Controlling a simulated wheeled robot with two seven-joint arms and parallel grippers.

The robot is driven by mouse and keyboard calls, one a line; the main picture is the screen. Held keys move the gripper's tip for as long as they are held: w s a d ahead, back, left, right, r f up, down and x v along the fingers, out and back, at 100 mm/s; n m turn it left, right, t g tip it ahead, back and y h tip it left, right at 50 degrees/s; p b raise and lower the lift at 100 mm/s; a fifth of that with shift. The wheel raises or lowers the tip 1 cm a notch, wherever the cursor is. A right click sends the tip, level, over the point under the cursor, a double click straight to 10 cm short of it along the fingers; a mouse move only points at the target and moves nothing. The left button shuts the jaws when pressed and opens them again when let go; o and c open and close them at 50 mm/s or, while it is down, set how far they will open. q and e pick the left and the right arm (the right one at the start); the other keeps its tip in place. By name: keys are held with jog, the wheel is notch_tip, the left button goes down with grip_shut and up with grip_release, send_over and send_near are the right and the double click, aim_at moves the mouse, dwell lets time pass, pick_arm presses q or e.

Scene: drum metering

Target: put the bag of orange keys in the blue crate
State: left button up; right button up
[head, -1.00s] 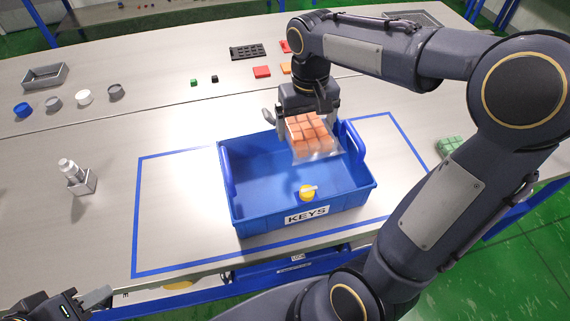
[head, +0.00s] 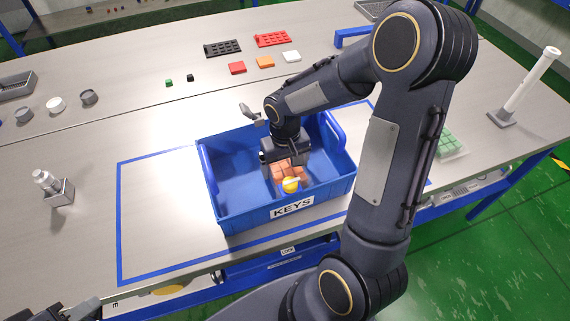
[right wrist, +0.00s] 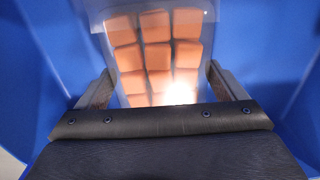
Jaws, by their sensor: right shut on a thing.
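The blue crate (head: 221,187) with a KEYS label stands on the table inside a blue tape outline. My right gripper (head: 280,163) reaches down into the crate and is shut on the bag. In the right wrist view the bag (right wrist: 153,55) lies between the two fingers with blue crate wall around it. Whether the bag touches the crate floor is hidden. My left gripper (head: 80,310) shows only partly at the bottom left edge, away from the crate.
A bag of green keys (head: 452,143) lies right of the crate. A white post on a grey base (head: 502,117) stands at the far right. A small metal holder with a white bottle (head: 60,190) stands at left. Red, orange and white pieces lie behind.

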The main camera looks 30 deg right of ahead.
aim_at(285, 164)
jog(key=shift+f, duration=0.2)
jog(key=o, duration=0.8)
notch_tip(285, 164, up, 12)
jog(key=s+a+r+t+y, duration=0.2)
jog(key=s+a, duration=0.1)
jog(key=s, duration=0.5)
jog(key=s+a+r+t+y, duration=0.1)
jog(key=s+a+r+t, duration=0.1)
jog(key=s, duration=0.6)
jog(key=shift+a+n+t+y+p, duration=0.3)
jog(key=shift+a+t+y, duration=0.1)
jog(key=shift+a+t, duration=0.45)
